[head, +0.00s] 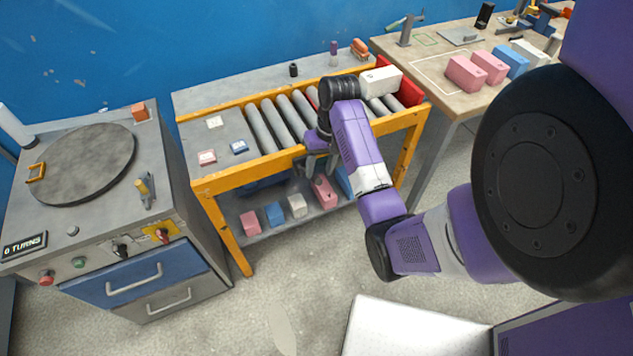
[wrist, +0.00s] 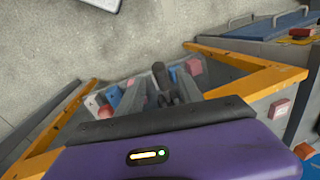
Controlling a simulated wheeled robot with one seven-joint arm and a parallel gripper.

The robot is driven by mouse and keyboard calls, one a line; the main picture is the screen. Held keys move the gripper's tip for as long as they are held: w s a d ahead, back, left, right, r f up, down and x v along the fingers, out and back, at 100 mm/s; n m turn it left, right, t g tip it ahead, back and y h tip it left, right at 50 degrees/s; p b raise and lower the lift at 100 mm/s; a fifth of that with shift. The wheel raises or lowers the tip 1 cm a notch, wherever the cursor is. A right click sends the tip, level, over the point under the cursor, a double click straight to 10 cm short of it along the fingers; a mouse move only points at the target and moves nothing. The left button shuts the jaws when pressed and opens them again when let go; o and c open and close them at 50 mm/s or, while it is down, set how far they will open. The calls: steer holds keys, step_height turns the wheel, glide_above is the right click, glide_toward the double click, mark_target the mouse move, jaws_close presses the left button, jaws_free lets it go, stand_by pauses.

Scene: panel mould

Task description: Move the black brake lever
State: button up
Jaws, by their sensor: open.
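The black brake lever (wrist: 160,76) shows in the wrist view as a dark, round-ended bar at the front of the conveyor bench. My gripper (wrist: 164,92) is open, its two fingers pointing at the bench, and the lever stands between them in this view. I cannot tell whether either finger touches it. In the head view my gripper (head: 319,166) is at the front yellow rail of the roller conveyor (head: 283,121), pointing down. The lever cannot be made out there; my gripper and wrist cover that spot.
A lower shelf (head: 270,232) under the conveyor holds several coloured blocks. A white block (head: 381,80) lies on the rollers' right end. A turntable cabinet (head: 88,155) stands left, a wooden table (head: 437,62) right. The floor (head: 270,300) in front is open.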

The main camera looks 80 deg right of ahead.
mark_target(318, 177)
steer(key=shift+w+a+f, duration=0.15)
steer(key=shift+w+f, duration=0.05)
steer(key=shift+f, duration=1.2)
steer(key=shift+w+a+f, duration=0.1)
steer(key=shift+w+f, duration=0.05)
steer(key=shift+f, duration=1.2)
jaws_close()
